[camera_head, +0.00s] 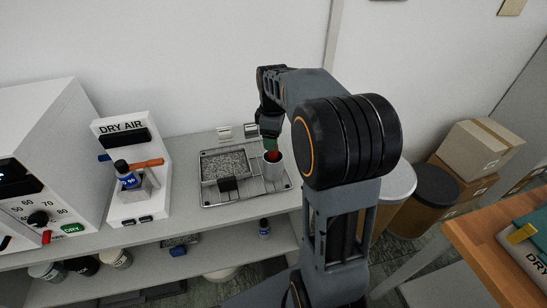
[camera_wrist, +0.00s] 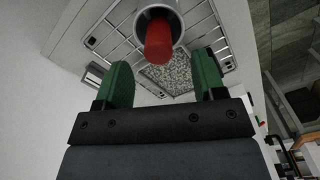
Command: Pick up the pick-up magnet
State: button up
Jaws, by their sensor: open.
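The pick-up magnet (camera_head: 272,156) appears to be the red rod standing in a pale cup (camera_head: 274,173) on the wire tray. In the wrist view the red rod (camera_wrist: 158,42) sticks out of the round mouth of the cup (camera_wrist: 140,20). My gripper (camera_head: 270,144) is just above the cup, with its green fingers pointing down. In the wrist view my gripper (camera_wrist: 161,68) is open and empty, and the rod's end shows between and beyond the two fingers. The rod's lower part is hidden inside the cup.
The metal tray (camera_head: 211,203) also holds a grey granular bed (camera_head: 223,163) and a dark block (camera_head: 228,184). A DRY AIR stand (camera_head: 117,209) with a blue-labelled bottle (camera_head: 127,178) is to the left. Bare counter (camera_head: 186,215) lies between them. The wall is close behind.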

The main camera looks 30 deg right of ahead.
aim_at(273, 159)
jog(key=shift+d+f+p, duration=0.1)
jog(key=shift+f+p, duration=0.2)
jog(key=shift+f, duration=2.8)
jog(key=shift+w, duration=0.1)
jog(key=c, duration=0.9)
